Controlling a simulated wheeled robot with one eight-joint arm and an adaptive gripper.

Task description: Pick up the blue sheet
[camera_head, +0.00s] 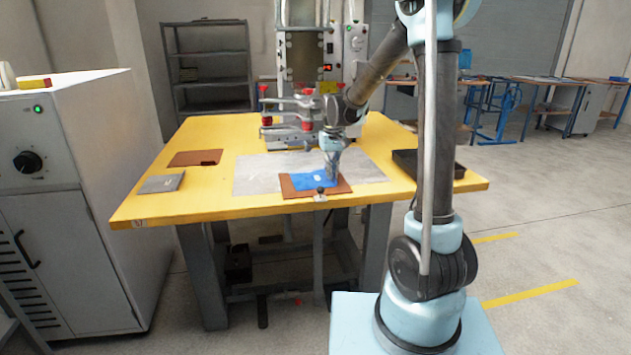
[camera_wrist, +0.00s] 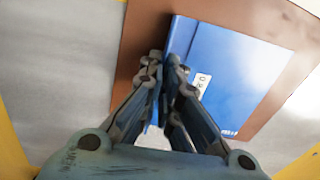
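The blue sheet (camera_head: 314,181) lies on a brown sheet near the front middle of the yellow table. In the wrist view the blue sheet (camera_wrist: 235,80) has a white label and a darker raised strip along its left edge. My gripper (camera_head: 331,177) is low over the sheet's right part in the head view. In the wrist view the fingertips of my gripper (camera_wrist: 162,62) are close together at that left edge, seemingly shut on the raised strip. The fingers hide part of the edge.
The brown sheet (camera_head: 337,190) rests on a grey plate (camera_head: 262,172). A black tray (camera_head: 462,171) is at the right. A press machine (camera_head: 310,85) stands behind.

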